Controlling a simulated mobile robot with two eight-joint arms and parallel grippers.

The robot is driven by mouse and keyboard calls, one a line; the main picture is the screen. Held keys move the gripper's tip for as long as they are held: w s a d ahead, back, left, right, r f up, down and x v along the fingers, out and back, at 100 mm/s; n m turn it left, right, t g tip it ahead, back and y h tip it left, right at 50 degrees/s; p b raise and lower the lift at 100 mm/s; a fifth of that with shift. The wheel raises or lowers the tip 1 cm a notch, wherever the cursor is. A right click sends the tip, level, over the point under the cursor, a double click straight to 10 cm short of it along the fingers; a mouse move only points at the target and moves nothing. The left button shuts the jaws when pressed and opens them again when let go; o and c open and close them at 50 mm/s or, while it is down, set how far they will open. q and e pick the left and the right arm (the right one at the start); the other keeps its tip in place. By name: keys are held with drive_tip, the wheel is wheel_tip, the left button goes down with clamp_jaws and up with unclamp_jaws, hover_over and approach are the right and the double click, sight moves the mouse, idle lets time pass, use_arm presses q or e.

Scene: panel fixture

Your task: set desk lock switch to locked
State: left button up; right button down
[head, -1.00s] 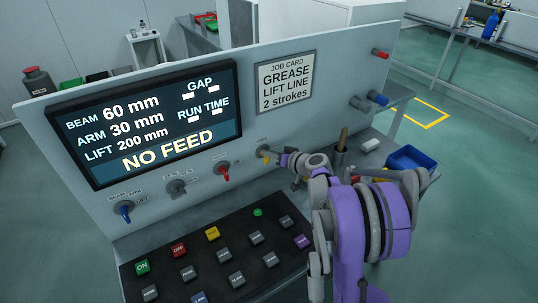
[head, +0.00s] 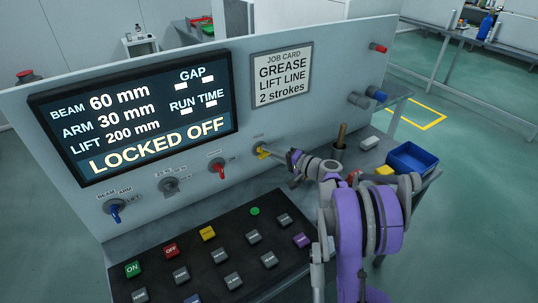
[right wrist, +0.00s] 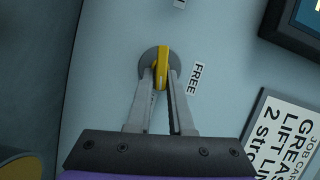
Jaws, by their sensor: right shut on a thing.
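The lock switch is a yellow lever on a round grey base, on the upright panel in the head view (head: 262,150); it also shows in the right wrist view (right wrist: 162,62). A small label reading FREE (right wrist: 196,79) sits beside its base. My right gripper (head: 268,154) is shut on the yellow lever, one finger on each side of it in the right wrist view (right wrist: 161,84). The fingers partly hide the lever in the head view. The display (head: 132,116) reads LOCKED OFF on its bottom line. My left gripper is out of view.
A red switch (head: 218,168), a grey switch (head: 170,185) and a blue switch (head: 115,210) line the panel to the left. A black keypad (head: 215,255) lies below. A blue bin (head: 410,158) and a cup with a wooden handle (head: 339,150) stand at right.

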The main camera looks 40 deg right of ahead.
drive_tip(key=shift+f+m+t+b, duration=0.25)
drive_tip(key=shift+m+t+b, duration=0.25)
drive_tip(key=shift+m, duration=0.5)
drive_tip(key=c, duration=0.9)
unclamp_jaws()
drive_tip(key=v, duration=1)
drive_tip(key=shift+s+d+r, duration=0.1)
drive_tip(key=shift+s+d, duration=0.15)
drive_tip(key=shift+s, duration=0.15)
